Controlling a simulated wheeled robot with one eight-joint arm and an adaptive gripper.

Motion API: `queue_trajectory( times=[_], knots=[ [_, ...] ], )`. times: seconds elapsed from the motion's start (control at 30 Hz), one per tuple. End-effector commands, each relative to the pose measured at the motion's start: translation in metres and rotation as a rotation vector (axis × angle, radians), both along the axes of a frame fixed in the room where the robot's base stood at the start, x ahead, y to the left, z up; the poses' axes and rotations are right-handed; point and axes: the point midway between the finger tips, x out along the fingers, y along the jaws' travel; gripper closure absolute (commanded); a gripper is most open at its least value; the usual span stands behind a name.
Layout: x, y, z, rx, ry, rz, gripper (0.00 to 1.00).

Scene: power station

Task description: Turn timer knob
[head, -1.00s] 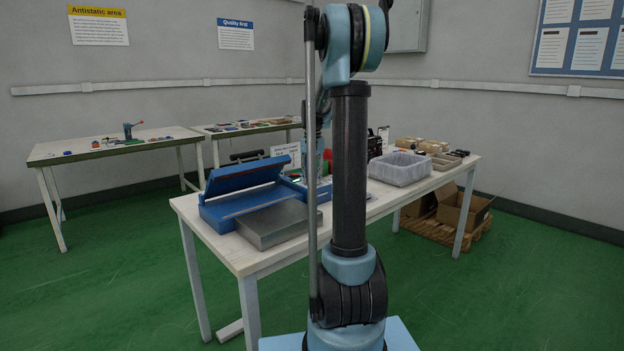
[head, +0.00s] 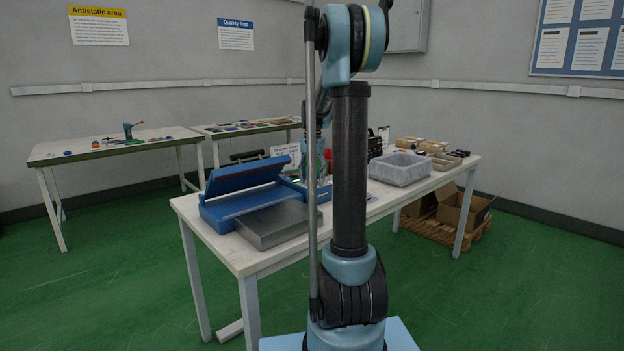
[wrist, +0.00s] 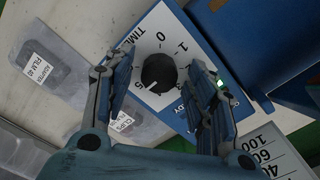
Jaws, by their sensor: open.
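The timer knob (wrist: 158,73) is a round black knob with a white pointer mark, on a white dial plate (wrist: 146,44) printed with "TIME" and numbers. It shows in the wrist view, with the pointer towards the lower left. My gripper (wrist: 163,84) is open, with one finger on each side of the knob. Gaps show between the fingers and the knob, and I cannot tell the exact height above it. A small green light (wrist: 220,84) shows beside the right finger. In the head view my arm hides the knob and the gripper.
The blue machine with its lid raised (head: 240,175) stands on the white workbench (head: 232,253), a grey metal block (head: 272,228) in front. A clear bin (head: 400,168) stands at the right.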

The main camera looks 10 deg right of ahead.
Motion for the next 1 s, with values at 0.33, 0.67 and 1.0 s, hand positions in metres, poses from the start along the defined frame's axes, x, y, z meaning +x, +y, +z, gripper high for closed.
queue_trajectory(
  times=[0.33, 0.67, 1.0],
  knots=[
    [-0.001, 0.0, 0.022, 0.0, 0.001, 0.0, 0.49],
    [0.0, 0.0, 0.081, 0.0, 0.001, 0.0, 0.49],
    [0.001, 0.0, 0.116, 0.0, 0.001, 0.0, 0.49]
  ],
)
